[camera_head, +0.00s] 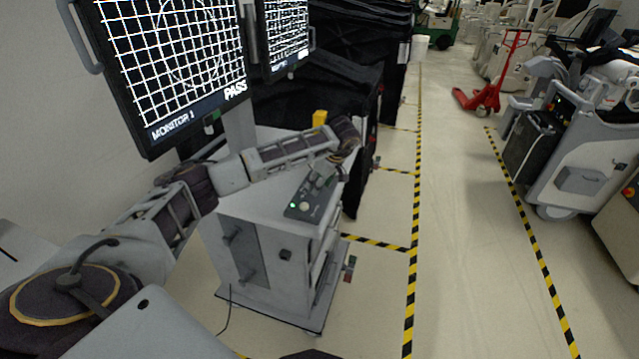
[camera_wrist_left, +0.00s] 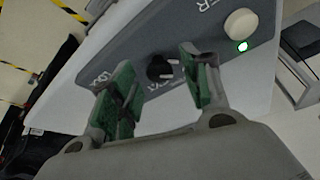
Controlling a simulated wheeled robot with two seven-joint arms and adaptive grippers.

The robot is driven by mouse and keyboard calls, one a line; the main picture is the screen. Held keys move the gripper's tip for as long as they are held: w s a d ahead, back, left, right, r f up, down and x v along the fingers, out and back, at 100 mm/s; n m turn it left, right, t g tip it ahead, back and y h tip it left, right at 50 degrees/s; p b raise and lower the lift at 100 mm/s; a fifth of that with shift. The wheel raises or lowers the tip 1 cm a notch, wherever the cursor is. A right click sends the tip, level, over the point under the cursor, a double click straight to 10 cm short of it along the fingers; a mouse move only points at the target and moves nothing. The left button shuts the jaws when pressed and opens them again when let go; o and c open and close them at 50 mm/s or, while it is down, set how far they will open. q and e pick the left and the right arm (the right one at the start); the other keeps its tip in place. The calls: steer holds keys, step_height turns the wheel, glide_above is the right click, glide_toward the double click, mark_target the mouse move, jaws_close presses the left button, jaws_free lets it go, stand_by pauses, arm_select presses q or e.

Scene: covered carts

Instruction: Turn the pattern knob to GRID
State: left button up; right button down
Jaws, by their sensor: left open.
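The pattern knob (camera_wrist_left: 160,67) is small and black with a pale mark, on a grey control panel (camera_wrist_left: 130,40). In the head view the panel (camera_head: 304,207) lies on the cart top and my gripper partly covers it. My left gripper (camera_head: 322,178) is over the panel, open. In the left wrist view its green-padded fingers (camera_wrist_left: 157,76) stand on either side of the knob, with gaps; contact is not visible. The monitor (camera_head: 175,60) shows a white grid with a circle and the word PASS. My right gripper is not in view.
A round white button (camera_wrist_left: 240,24) and a lit green light (camera_wrist_left: 242,46) are near the right finger. The cart (camera_head: 270,245) has a second monitor (camera_head: 285,35) behind it. A yellow object (camera_head: 319,118) stands beyond my arm.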

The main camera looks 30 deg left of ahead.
arm_select(q)
steer(key=v, duration=1.2)
stand_by(0.6)
